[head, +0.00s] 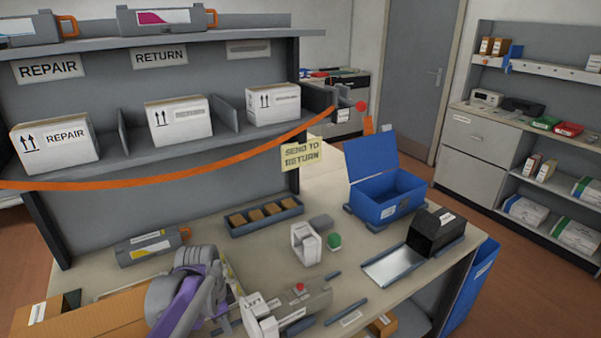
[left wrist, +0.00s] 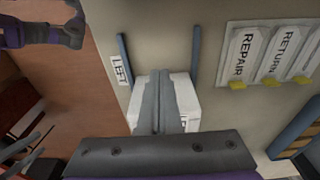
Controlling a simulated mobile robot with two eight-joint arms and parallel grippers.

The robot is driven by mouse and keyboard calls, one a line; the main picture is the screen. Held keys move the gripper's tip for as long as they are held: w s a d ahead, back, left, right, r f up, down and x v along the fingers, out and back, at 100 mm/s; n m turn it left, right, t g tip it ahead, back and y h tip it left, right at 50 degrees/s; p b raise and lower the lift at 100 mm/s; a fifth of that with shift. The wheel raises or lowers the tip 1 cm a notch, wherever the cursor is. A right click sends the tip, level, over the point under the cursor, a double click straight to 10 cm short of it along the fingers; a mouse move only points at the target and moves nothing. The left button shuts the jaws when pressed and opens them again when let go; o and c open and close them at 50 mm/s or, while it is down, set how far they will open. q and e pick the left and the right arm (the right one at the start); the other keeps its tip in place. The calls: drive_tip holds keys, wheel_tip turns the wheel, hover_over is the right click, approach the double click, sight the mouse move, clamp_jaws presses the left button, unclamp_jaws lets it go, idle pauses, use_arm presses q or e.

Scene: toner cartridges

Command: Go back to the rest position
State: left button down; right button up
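My left gripper (head: 208,298) is over the near part of the worktable, its purple-and-grey arm coming in at the bottom left. In the left wrist view its two grey fingers (left wrist: 160,98) lie side by side and look shut, with nothing visible between them. The fingers cover the middle of this box. I do not see my right gripper in the head view.
A grey device with a red button (head: 300,295) stands right of my left arm. A cardboard box (head: 105,315) is at the left. Shelves with boxes (head: 55,142) rise behind the table.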

use_arm(q)
drive_tip(key=shift+r+p, duration=0.3)
drive_tip(key=shift+r, duration=0.45)
drive_tip(key=s+f+n+t+y, duration=0.1)
drive_tip(key=s+n+t, duration=0.3)
drive_tip(key=s+n, duration=0.7)
drive_tip(key=s+f+p, duration=0.1)
drive_tip(key=s, duration=0.7)
drive_tip(key=shift+s+n+t, duration=0.3)
drive_tip(key=shift+s+t, duration=0.05)
drive_tip(key=shift+t, duration=0.05)
